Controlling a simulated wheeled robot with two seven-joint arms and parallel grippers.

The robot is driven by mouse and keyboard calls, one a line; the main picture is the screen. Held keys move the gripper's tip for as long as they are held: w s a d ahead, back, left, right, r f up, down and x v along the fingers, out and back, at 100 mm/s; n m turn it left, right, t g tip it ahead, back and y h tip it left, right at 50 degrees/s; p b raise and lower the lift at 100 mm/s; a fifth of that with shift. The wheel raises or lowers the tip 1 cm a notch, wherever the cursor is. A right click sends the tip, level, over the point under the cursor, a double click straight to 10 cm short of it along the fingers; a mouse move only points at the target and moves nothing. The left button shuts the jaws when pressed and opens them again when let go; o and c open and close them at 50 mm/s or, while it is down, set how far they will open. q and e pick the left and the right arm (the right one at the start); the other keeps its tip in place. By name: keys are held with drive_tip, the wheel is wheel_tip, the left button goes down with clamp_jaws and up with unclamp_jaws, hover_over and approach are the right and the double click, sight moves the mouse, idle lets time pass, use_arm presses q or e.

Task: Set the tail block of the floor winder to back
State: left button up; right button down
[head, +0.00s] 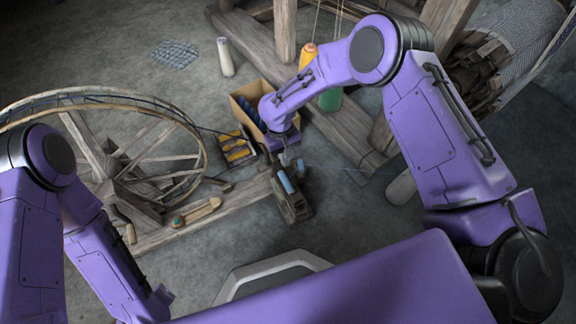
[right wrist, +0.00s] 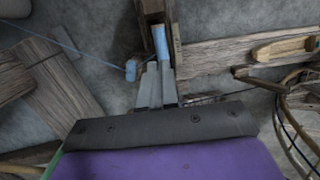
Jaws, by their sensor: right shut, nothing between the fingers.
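The floor winder has a large spoked wheel (head: 150,150) on the left and a long wooden base beam (head: 245,194). At the beam's right end stands a dark wooden block (head: 293,207), apparently the tail block, with a light blue cylinder (head: 286,182) at its top. My right gripper (head: 284,158) is just beyond this block. In the right wrist view the shut, empty fingers (right wrist: 158,80) point at the light blue cylinder (right wrist: 160,42); I cannot tell whether they touch it. A small pale blue piece (right wrist: 130,70) on a thread is beside them. My left gripper is out of view.
A cardboard box (head: 245,106) with dark blue items stands behind the right gripper, near a small tray of yellow pieces (head: 237,151). Thick loom timbers (head: 340,130) lie to the right. Orange and green spools (head: 330,99) stand there. Grey floor is open in front.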

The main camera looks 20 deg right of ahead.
sight(296, 199)
drive_tip(key=f+b, duration=0.1)
drive_tip(key=f, duration=0.2)
drive_tip(key=s+f+b, duration=0.1)
drive_tip(key=f, duration=0.2)
drive_tip(key=s+f+b, duration=0.1)
drive_tip(key=f, duration=0.2)
drive_tip(key=shift+d+f+b, duration=0.1)
drive_tip(key=shift+f+b, duration=0.1)
drive_tip(key=shift+b, duration=0.2)
drive_tip(key=shift+s+d+f+b, duration=0.1)
drive_tip(key=shift+s+f+b, duration=0.1)
drive_tip(key=shift+s, duration=0.4)
drive_tip(key=shift+s+d+f+b, duration=0.1)
drive_tip(key=shift+s+f, duration=0.1)
drive_tip(key=shift+s, duration=0.4)
drive_tip(key=shift+s+f, duration=0.1)
drive_tip(key=shift+s, duration=0.3)
